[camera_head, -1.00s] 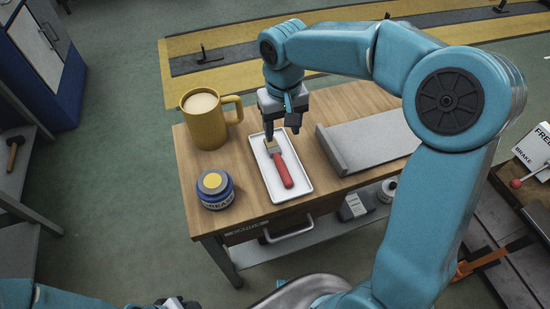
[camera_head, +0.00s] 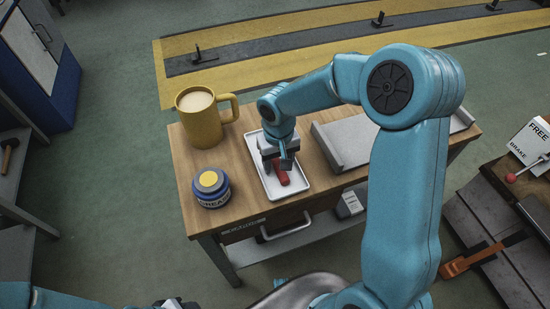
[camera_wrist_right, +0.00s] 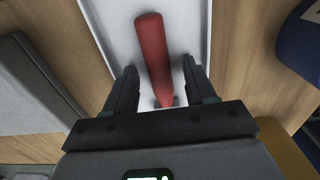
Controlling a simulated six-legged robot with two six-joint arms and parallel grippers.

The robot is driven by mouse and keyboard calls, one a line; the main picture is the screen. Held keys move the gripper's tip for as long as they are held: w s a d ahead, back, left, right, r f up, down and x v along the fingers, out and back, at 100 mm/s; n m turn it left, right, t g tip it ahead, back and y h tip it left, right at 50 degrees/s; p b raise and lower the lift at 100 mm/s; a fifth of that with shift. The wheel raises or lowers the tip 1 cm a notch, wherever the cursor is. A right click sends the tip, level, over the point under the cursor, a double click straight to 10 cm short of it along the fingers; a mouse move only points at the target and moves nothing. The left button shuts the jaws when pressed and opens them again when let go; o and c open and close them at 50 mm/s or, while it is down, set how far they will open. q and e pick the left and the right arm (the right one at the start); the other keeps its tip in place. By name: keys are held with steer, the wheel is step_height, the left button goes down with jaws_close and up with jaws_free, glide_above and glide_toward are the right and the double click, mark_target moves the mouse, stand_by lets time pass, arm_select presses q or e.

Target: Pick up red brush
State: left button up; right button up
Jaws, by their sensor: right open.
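The red brush (camera_head: 282,177) lies in a white tray (camera_head: 300,190) on the wooden workbench. In the head view my right gripper covers its bristle end, and only part of the red handle shows. My right gripper (camera_head: 278,165) is low over the tray, pointing down. In the right wrist view the red handle (camera_wrist_right: 154,55) runs between the two fingers of the right gripper (camera_wrist_right: 162,85), which are open with a gap on each side. The left gripper (camera_head: 172,303) shows only in part at the bottom edge, and its jaws cannot be made out.
A yellow mug (camera_head: 201,120) stands at the back left of the bench and a blue grease jar (camera_head: 210,187) at the front left. A grey metal plate (camera_head: 345,145) lies right of the tray. The bench top between jar and tray is clear.

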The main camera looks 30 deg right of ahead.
jaws_close()
